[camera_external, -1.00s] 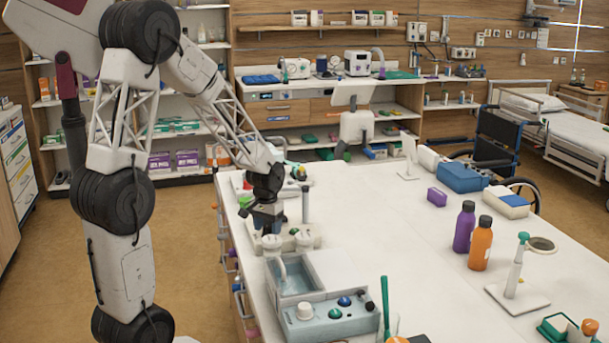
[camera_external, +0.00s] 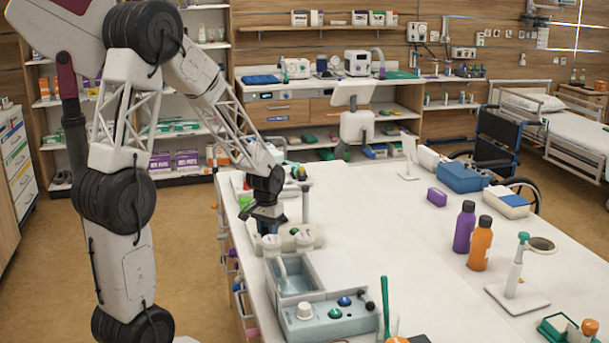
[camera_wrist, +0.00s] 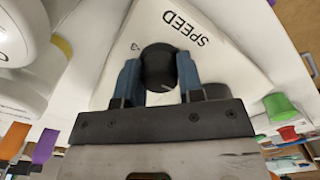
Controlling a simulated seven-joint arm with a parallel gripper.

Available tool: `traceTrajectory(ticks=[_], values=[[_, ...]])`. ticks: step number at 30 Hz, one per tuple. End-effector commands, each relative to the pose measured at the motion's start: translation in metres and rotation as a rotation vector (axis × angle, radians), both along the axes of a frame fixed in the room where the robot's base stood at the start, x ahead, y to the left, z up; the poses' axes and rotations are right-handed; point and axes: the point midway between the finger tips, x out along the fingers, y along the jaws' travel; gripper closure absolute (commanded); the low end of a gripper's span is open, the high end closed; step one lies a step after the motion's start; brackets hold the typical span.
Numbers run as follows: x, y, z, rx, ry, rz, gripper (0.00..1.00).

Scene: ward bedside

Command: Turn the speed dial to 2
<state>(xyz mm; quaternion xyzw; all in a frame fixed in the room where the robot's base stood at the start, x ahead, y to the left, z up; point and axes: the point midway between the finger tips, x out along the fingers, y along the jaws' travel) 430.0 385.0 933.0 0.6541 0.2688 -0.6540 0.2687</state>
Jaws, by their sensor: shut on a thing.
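A black round speed dial (camera_wrist: 158,67) with a small white pointer mark sits on a white panel (camera_wrist: 222,55) in the wrist view. The word SPEED is printed beside it and reads upside down. My gripper (camera_wrist: 159,76) has its two blue fingers on opposite sides of the dial, shut on it. The pointer mark lies near the right finger. No number 2 can be made out. In the external view my gripper (camera_external: 267,222) is low over a white device (camera_external: 302,238) on the near left of the table; the dial is hidden there.
A grey post (camera_external: 305,205) rises from the device, close right of my gripper. A pale blue bath unit (camera_external: 325,322) with knobs stands just in front. Purple (camera_external: 463,228) and orange (camera_external: 480,245) bottles stand further right. The table's middle is clear.

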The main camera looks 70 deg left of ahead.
Motion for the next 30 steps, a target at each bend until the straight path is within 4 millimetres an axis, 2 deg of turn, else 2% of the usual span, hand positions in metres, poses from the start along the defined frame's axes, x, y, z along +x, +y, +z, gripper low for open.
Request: traceTrajectory(ticks=[7,14,30], values=[[-0.0002,-0.0002,-0.0001,0.000,0.000,-0.054,0.89],[-0.0001,-0.0001,0.0003,0.000,0.000,-0.183,0.89],[-0.0001,-0.0001,0.0006,0.000,0.000,-0.673,0.89]])
